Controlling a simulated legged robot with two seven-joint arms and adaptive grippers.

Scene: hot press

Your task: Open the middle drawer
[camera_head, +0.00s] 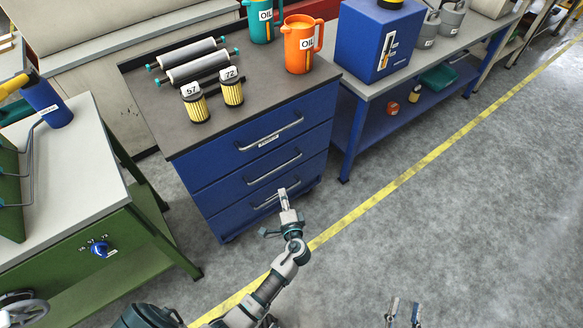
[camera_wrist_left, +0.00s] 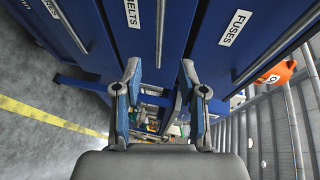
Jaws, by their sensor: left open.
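The blue cabinet has three shut drawers with grey bar handles. The middle drawer's handle (camera_head: 274,168) shows in the head view. In the left wrist view the middle drawer, labelled BELTS, has its handle (camera_wrist_left: 160,28) lined up between my fingers but ahead of them. My left gripper (camera_head: 284,190) is open and empty in front of the cabinet, overlapping the bottom drawer's handle (camera_head: 266,200) in the head view. It also shows in the left wrist view (camera_wrist_left: 159,88). I cannot tell its exact gap to the handle. My right gripper (camera_head: 404,306) is open at the bottom edge, far from the cabinet.
The top drawer's handle (camera_head: 270,133) is above. A green bench (camera_head: 120,262) is at left, a blue shelved bench (camera_head: 400,112) at right. The floor in front is clear.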

